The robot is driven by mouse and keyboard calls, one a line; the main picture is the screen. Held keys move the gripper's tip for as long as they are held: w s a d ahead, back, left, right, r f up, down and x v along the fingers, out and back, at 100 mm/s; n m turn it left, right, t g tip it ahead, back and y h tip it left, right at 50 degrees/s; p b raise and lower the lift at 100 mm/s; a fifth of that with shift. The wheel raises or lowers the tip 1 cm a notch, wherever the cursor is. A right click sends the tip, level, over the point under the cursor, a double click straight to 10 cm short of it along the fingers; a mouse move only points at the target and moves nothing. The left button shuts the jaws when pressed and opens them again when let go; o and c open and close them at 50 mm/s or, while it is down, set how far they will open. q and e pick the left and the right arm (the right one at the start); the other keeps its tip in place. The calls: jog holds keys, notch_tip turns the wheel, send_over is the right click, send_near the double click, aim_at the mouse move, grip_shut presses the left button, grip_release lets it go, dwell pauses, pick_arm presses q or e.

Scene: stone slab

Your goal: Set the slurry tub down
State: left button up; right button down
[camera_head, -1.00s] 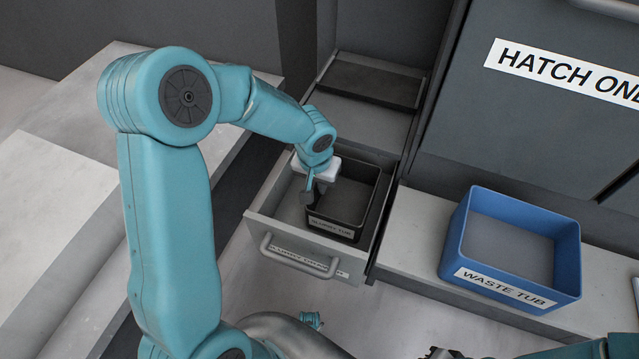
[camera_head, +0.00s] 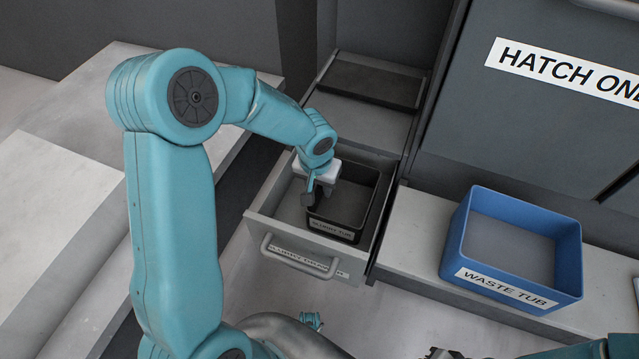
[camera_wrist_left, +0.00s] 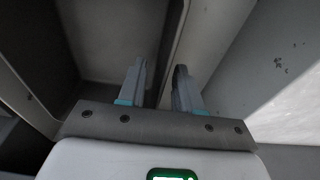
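The slurry tub (camera_head: 332,228), a dark open box with a white label, sits inside the open grey drawer (camera_head: 262,222). My left gripper (camera_head: 314,196) is at the tub's left wall, low in the drawer. In the left wrist view the two fingers of my left gripper (camera_wrist_left: 159,78) stand apart, with a thin wall edge running between them. They look open; whether either touches the wall cannot be told. My right gripper (camera_head: 445,353) shows only as a small piece at the bottom edge, and its fingers cannot be made out.
A blue waste tub (camera_head: 510,288) stands on the ledge (camera_head: 415,235) right of the drawer. A hatch panel (camera_head: 545,120) rises behind it. A pale stone slab (camera_head: 50,200) lies at left. The drawer's handle (camera_head: 300,256) faces the front.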

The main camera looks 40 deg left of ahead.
pick_arm(q)
notch_tip(320, 180, up, 12)
jog(key=s+p, duration=0.1)
jog(key=p, duration=0.1)
jog(key=shift+s+d, duration=0.2)
jog(key=shift+s, duration=0.2)
